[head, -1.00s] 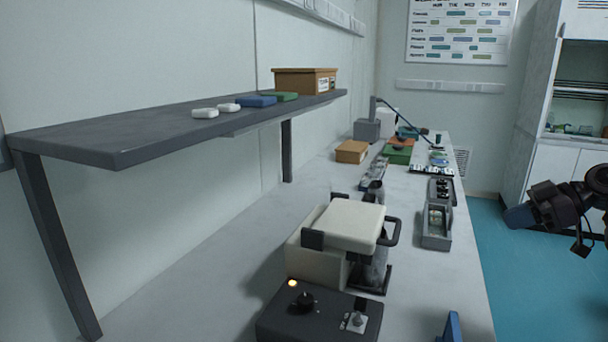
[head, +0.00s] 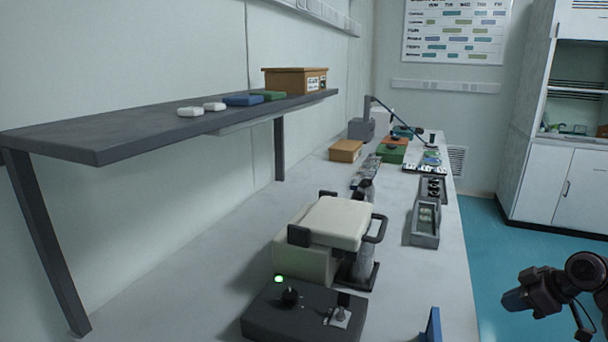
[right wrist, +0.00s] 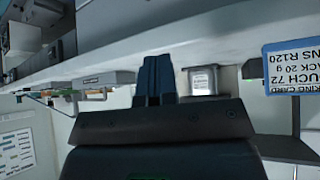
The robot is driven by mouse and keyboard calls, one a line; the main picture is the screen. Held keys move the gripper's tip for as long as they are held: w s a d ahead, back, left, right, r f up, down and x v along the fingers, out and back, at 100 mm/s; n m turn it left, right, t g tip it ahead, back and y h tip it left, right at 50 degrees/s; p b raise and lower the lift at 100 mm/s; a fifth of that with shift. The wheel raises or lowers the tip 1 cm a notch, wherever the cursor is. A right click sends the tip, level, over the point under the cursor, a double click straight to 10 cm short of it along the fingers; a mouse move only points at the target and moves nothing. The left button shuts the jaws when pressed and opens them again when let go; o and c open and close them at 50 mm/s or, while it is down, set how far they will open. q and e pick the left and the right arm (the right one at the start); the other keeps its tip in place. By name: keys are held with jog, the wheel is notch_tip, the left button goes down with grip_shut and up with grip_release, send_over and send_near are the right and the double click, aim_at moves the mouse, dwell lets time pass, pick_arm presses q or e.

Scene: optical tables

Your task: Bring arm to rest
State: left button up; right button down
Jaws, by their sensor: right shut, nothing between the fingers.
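My right gripper (head: 516,300) is at the lower right of the head view, over the blue floor and clear of the table's right edge. In the right wrist view its two dark fingers (right wrist: 155,80) lie together, shut with nothing between them. My left gripper is not in view.
The long table (head: 455,270) holds a cream-lidded device (head: 338,222), a dark control box (head: 300,318) with a green light, and grey trays (head: 425,225). A blue-edged card (right wrist: 292,68) shows near the wrist. A dark shelf (head: 100,135) overhangs the left. Floor right of the table is free.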

jog(key=s+d+f+t+h, duration=0.25)
jog(key=s+f+h, duration=0.35)
jog(key=s+f, duration=1.15)
jog(key=s+a+n+y, duration=0.1)
jog(key=s+a, duration=0.2)
jog(key=s, duration=0.4)
jog(key=s+a, duration=0.4)
jog(key=s, duration=0.3)
jog(key=a+m+t+p, duration=0.2)
jog(key=a+m, duration=0.6)
jog(key=a, duration=0.7)
jog(key=shift+w+a+f+m+t+p, duration=0.25)
jog(key=shift+w+m+t+p, duration=0.1)
jog(key=shift+p, duration=0.2)
